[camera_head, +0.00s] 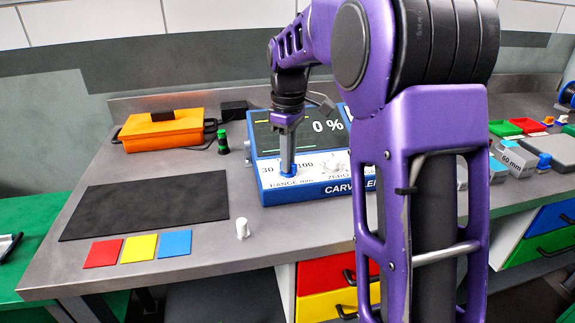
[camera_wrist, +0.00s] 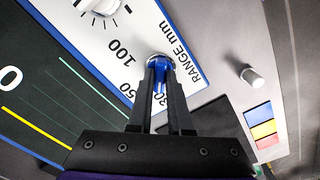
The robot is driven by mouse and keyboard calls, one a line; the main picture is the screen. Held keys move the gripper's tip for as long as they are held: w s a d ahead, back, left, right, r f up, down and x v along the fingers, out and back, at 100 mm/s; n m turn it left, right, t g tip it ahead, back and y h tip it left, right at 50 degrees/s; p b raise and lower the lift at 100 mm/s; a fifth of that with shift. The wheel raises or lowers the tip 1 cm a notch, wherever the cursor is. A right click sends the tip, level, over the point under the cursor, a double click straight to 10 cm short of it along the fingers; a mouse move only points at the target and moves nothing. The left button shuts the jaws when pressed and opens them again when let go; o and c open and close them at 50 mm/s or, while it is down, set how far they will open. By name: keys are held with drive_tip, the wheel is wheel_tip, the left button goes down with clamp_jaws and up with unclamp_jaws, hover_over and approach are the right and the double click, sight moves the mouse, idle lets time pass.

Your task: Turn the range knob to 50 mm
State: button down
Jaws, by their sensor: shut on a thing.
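The range knob (camera_head: 289,173) is blue and sits on the white front panel of the blue-framed instrument (camera_head: 266,192), above the words RANGE mm. My gripper (camera_head: 287,163) points down and is shut on the knob. In the wrist view the two dark fingers (camera_wrist: 161,68) stand on either side of the blue knob (camera_wrist: 158,58). The panel marks 30, 50 and 100 lie around it. The 30 is partly behind the fingers there, and 50 is hidden in the head view. The display (camera_head: 300,130) shows 0 %.
A white ZERO knob (camera_head: 333,163) is to the right on the same panel. A small white cylinder (camera_head: 242,229) stands in front of the instrument. A black mat (camera_head: 150,203), coloured squares (camera_head: 139,248) and an orange case (camera_head: 163,131) lie left. My arm hides the instrument's right side.

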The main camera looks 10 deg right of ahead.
drive_tip(key=shift+r+m+p, duration=0.2)
drive_tip(key=shift+m+p, duration=0.35)
drive_tip(key=shift+m, duration=0.45)
drive_tip(key=shift+f+m+p, duration=0.15)
drive_tip(key=shift+m+p, duration=0.15)
drive_tip(key=shift+m, duration=0.9)
drive_tip(key=shift+m+p, duration=0.6)
drive_tip(key=shift+m, duration=0.4)
drive_tip(key=shift+m+p, duration=0.3)
drive_tip(key=shift+m, duration=1)
drive_tip(key=shift+m, duration=0.3)
drive_tip(key=c, duration=0.7)
unclamp_jaws()
